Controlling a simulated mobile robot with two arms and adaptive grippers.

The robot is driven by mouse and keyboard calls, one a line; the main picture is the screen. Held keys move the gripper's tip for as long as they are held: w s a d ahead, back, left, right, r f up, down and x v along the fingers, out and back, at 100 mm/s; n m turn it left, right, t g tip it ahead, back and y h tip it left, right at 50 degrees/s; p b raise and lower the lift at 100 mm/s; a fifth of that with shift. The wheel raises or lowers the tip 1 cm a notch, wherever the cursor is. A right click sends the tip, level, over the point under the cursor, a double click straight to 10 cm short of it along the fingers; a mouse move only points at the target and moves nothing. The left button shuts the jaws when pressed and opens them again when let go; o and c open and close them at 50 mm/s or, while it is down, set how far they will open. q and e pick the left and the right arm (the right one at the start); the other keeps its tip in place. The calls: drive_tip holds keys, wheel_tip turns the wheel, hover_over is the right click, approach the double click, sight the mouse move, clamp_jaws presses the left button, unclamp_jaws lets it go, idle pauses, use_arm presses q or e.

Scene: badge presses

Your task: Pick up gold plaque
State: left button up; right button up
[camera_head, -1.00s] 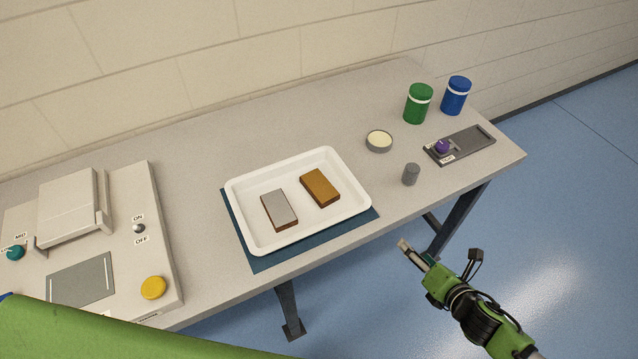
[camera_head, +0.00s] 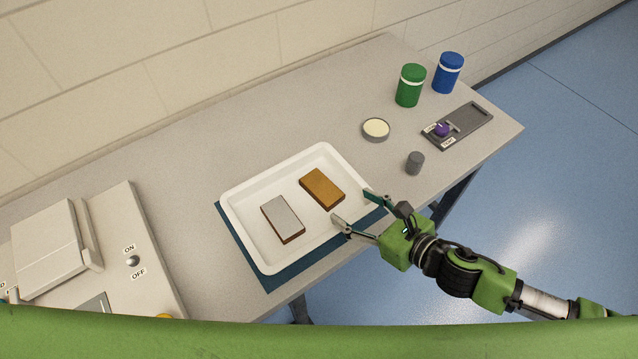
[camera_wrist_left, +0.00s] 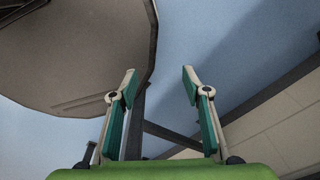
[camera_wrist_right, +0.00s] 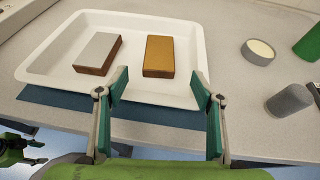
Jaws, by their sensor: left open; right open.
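The gold plaque (camera_head: 322,188) lies flat in a white tray (camera_head: 246,241), right of a silver-topped plaque (camera_head: 282,219). In the right wrist view the gold plaque (camera_wrist_right: 159,56) lies ahead of my right gripper (camera_wrist_right: 158,84), between the lines of its fingers and apart from them. In the head view my right gripper (camera_head: 353,204) is open and empty at the tray's front right edge. My left gripper (camera_wrist_left: 160,78) shows only in its wrist view, open and empty. That view has a table's underside and legs around it.
The tray sits on a dark blue mat (camera_head: 292,274). To its right stand a cream-filled round dish (camera_head: 376,129), a grey cylinder (camera_head: 415,162), a grey device with a purple knob (camera_head: 471,124), and green (camera_head: 410,86) and blue (camera_head: 448,73) jars. A press machine (camera_head: 135,235) stands at left.

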sight(324, 189)
drive_tip(key=x, duration=0.5)
drive_tip(key=shift+w+a+f, duration=0.1)
drive_tip(key=shift+w+a, duration=0.05)
drive_tip(key=shift+a, duration=0.05)
drive_tip(key=shift+w+a+f+p, duration=0.1)
drive_tip(key=shift+w+a+p, duration=0.3)
drive_tip(key=shift+p, duration=0.1)
drive_tip(key=x, duration=0.3)
drive_tip(key=shift+w+a+f+p, duration=0.1)
drive_tip(key=shift+w+a+p, duration=0.1)
drive_tip(key=shift+p, duration=0.15)
drive_tip(key=shift+w+a+f, duration=0.15)
drive_tip(key=shift+w, duration=0.05)
use_arm(q)
drive_tip(key=shift+d+r, duration=0.25)
drive_tip(key=shift+r, duration=0.25)
drive_tip(key=shift+d+r, duration=0.25)
drive_tip(key=shift+r, duration=0.2)
use_arm(e)
drive_tip(key=c, duration=1.3)
